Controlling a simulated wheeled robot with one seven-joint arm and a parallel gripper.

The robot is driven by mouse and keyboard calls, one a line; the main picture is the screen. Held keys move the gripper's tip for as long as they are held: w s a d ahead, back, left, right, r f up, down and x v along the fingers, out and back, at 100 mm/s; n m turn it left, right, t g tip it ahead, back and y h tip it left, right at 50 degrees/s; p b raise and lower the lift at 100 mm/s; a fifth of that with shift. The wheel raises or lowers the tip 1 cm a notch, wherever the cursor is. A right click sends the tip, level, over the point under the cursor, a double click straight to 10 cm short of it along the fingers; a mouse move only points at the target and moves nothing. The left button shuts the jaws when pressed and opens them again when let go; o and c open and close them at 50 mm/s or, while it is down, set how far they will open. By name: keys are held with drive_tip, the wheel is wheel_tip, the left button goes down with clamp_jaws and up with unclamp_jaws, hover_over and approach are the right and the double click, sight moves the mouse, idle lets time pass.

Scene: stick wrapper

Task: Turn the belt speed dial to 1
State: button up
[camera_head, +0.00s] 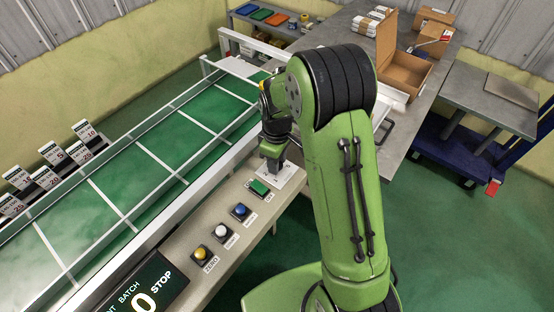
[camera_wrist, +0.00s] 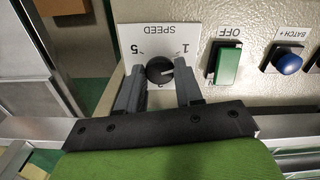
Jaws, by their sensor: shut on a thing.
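The belt speed dial (camera_wrist: 160,71) is a round black knob on a white plate (camera_wrist: 157,35) marked SPEED, which reads upside down in the wrist view. The plate's 5 is at the knob's upper left and its 1 at the upper right. A pale mark shows on the knob, pointing toward the right of the picture. My gripper (camera_wrist: 160,75) is shut on the dial, one grey finger on each side. In the head view my gripper (camera_head: 271,162) reaches down to the plate (camera_head: 288,181) and hides the knob.
A green OFF switch (camera_wrist: 228,64) and a blue BATCH+ button (camera_wrist: 288,62) sit to the right of the dial. White (camera_head: 222,232) and yellow (camera_head: 201,254) buttons lie further along the panel. The green conveyor belt (camera_head: 150,170) runs beside it.

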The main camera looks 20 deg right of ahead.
drive_tip(key=shift+w+n, duration=0.1)
drive_tip(key=shift+n, duration=1.1)
drive_tip(key=shift+r, duration=0.1)
drive_tip(key=o, duration=1)
drive_tip(key=shift+o, duration=0.2)
wheel_tip(320, 180, up, 16)
drive_tip(key=p, duration=0.2)
drive_tip(key=shift+p, duration=0.4)
drive_tip(key=shift+f, duration=0.2)
